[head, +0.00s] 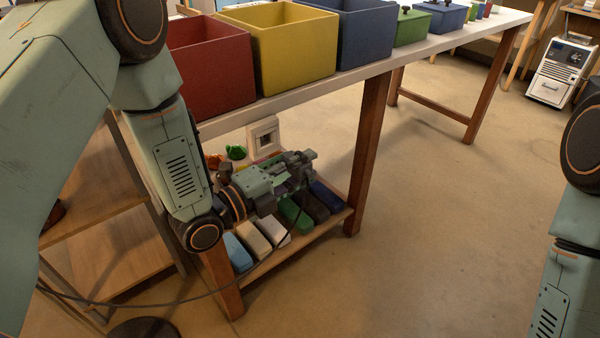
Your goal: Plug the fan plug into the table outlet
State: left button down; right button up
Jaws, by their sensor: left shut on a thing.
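The table outlet (264,135) is a pale square fixture below the white tabletop, behind the near-left part of the table. My left gripper (306,163) is just to the right of it and below it in the picture, over the table's lower shelf. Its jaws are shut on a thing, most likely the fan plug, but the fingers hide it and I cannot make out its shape. A thin dark cable (150,301) runs from the left across the floor and up toward the gripper. The gripper looks apart from the outlet. My right gripper is out of view.
Red (213,66), yellow (290,45) and blue (362,30) bins stand on the tabletop (352,78). A brown table leg (367,150) is right of the gripper. Several coloured blocks (251,239) lie on the lower shelf. A wooden shelf (115,250) stands left.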

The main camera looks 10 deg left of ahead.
aim_at(275, 147)
pick_arm(q)
jog(key=shift+s+d+r, duration=0.1)
jog(key=w+a, duration=0.3)
jog(key=a, duration=0.1)
jog(key=shift+w+a, duration=0.3)
jog(key=shift+a, duration=0.1)
jog(key=shift+w+a+p, duration=0.4)
jog(key=shift+w+a, duration=0.5)
jog(key=shift+a, duration=0.2)
dwell(2.6)
jog(key=c, duration=0.9)
grip_release()
